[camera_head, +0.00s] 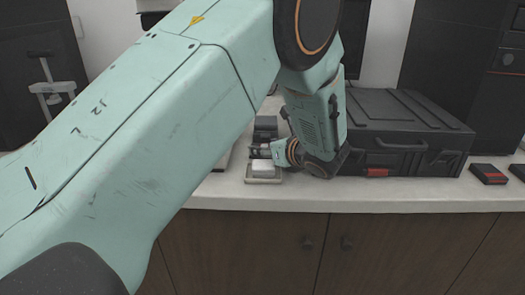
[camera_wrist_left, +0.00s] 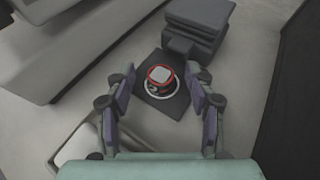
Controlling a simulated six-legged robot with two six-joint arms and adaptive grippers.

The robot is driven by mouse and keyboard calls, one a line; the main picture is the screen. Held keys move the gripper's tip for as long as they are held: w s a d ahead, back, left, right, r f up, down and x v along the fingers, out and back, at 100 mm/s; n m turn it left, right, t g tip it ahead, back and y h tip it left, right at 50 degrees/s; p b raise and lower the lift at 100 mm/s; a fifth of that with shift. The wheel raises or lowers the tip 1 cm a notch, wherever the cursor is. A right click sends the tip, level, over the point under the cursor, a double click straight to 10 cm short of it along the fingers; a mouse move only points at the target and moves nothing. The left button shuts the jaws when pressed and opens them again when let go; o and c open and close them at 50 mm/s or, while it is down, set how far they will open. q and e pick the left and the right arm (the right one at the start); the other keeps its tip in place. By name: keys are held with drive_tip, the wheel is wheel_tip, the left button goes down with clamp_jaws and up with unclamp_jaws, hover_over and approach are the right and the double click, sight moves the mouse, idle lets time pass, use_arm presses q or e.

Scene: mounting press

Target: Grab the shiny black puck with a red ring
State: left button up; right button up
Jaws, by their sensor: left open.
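The puck (camera_wrist_left: 160,75) shows in the left wrist view as a small dark, shiny disc with a red ring around a pale grey top. It sits at the middle of a dark square plate (camera_wrist_left: 178,102), with a bright metallic rim around its lower edge. My left gripper (camera_head: 258,150) is open, low over the counter in the head view. In the left wrist view its fingers stand on either side of the puck, with visible gaps. The puck cannot be made out in the head view. My right gripper is not in view.
A dark grey stepped block (camera_wrist_left: 199,28) stands just beyond the plate. A small pale tray (camera_head: 263,179) lies near the counter's front edge. A large black case (camera_head: 405,130) stands to the right, with a black and red box (camera_head: 488,174) beyond it.

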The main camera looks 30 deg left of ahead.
use_arm(q)
drive_tip(key=shift+a, duration=0.1)
drive_tip(key=shift+d+r, duration=0.15)
drive_tip(key=shift+d, duration=0.1)
drive_tip(key=shift+c, duration=0.7)
drive_tip(key=shift+a, duration=0.1)
drive_tip(key=c, duration=1)
